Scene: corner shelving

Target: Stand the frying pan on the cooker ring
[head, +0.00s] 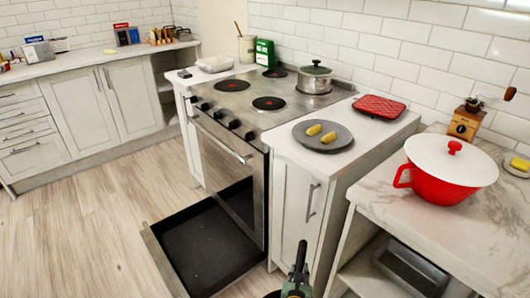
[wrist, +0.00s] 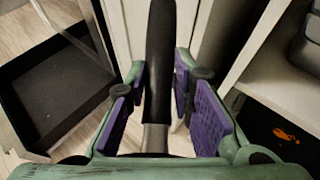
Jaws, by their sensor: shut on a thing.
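My gripper (head: 297,286) is low at the bottom edge of the head view, in front of the white cabinets. In the wrist view its purple pads (wrist: 160,88) are closed around the black handle of the frying pan (wrist: 160,50). The handle tip also shows as a dark upright bar in the head view (head: 301,252). The pan's body is mostly out of sight. The cooker (head: 225,112) has bare dark rings at front right (head: 268,103), front left (head: 232,85) and back left (head: 275,73). A lidded steel pot (head: 315,80) stands at the back right.
An open, empty dark drawer (head: 205,240) juts out below the cooker. Right of the cooker are a grey plate (head: 322,139) with yellow pieces and a red patterned item (head: 379,106). A red pot with white lid (head: 449,172) stands on the right counter. Wooden floor at left is clear.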

